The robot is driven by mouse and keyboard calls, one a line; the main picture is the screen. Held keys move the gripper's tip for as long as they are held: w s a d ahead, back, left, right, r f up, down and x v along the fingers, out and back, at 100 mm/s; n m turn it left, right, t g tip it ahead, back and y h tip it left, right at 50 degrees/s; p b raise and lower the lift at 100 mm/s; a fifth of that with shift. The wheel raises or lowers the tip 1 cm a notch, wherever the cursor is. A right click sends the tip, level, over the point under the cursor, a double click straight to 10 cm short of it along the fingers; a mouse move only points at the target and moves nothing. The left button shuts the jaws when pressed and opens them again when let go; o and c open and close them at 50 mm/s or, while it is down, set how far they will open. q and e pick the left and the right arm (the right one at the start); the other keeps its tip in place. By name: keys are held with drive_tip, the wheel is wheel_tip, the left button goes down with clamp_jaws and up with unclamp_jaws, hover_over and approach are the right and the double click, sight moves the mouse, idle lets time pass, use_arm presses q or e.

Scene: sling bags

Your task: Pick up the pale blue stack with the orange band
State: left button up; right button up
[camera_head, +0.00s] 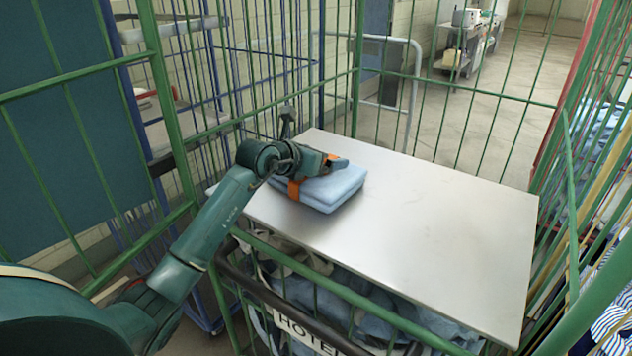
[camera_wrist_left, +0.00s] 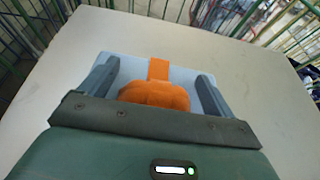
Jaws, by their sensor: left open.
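The pale blue stack (camera_head: 333,187) is a folded pile lying on a metal shelf (camera_head: 440,220). An orange band (camera_head: 294,189) runs around it. In the left wrist view the stack (camera_wrist_left: 183,75) lies ahead of my left gripper, with the orange band (camera_wrist_left: 159,70) in its middle and a raised orange part nearest me. My left gripper (camera_head: 325,163) is at the top of the stack in the head view. In the left wrist view its two fingers (camera_wrist_left: 155,84) are apart, one on each side of the orange part. Whether they touch the stack I cannot tell. My right gripper is not in view.
Green cage bars (camera_head: 330,300) stand around the shelf. Blue and white laundry (camera_head: 375,318) fills the space below it. The right part of the shelf is bare. More cloth hangs behind bars at the right edge.

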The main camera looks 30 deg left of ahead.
use_arm(q)
drive_tip(key=shift+w, duration=0.15)
drive_tip(key=c, duration=1.5)
drive_tip(key=shift+r, duration=0.15)
